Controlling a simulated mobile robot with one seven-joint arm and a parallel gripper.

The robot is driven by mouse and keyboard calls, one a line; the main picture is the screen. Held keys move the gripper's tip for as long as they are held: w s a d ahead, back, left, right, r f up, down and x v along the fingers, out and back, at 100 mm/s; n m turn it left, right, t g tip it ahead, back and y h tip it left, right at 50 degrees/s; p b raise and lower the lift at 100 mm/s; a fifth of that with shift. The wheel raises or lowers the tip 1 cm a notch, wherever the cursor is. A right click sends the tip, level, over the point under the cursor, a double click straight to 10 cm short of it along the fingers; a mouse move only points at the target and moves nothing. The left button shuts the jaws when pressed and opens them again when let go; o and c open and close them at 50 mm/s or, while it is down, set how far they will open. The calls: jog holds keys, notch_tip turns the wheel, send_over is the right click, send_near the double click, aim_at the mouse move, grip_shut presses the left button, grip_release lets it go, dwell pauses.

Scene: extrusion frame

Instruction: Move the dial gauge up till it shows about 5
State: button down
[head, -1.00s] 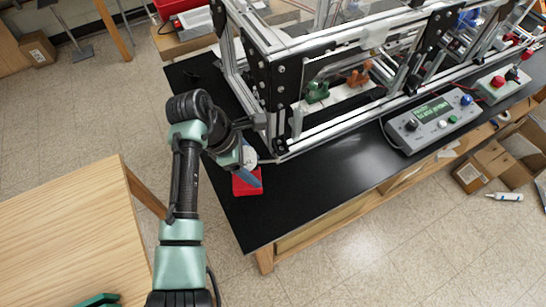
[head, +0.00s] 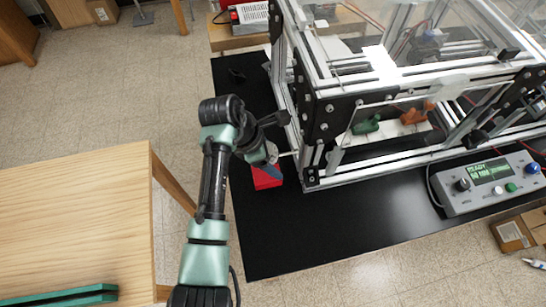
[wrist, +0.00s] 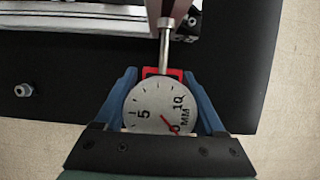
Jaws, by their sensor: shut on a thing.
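The dial gauge (wrist: 152,101) fills the middle of the wrist view. It has a round white face, turned so the 5 lies at left and the 10 at upper right. Its red needle points to the lower right, near the zero end of the scale and well away from the 5. A metal stem runs from it toward the top of the view. My gripper (wrist: 162,92) has its blue fingers on both sides of the gauge, shut on it. In the head view my gripper (head: 271,156) is above a red block (head: 267,178), and the gauge face is mostly hidden.
The aluminium extrusion frame (head: 345,177) stands close to my gripper's right on a black bench (head: 320,235). A grey control box (head: 487,184) sits at the right. A wooden table (head: 80,215) is at the left. The bench front is clear.

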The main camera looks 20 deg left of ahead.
jog(key=shift+r+p, duration=0.2)
jog(key=shift+p, duration=0.3)
jog(key=shift+a+b+x, duration=0.15)
jog(key=shift+b+x, duration=0.3)
jog(key=shift+x, duration=0.3)
jog(key=shift+a+b+x, duration=0.15)
jog(key=shift+b+x, duration=0.25)
jog(key=shift+x, duration=0.35)
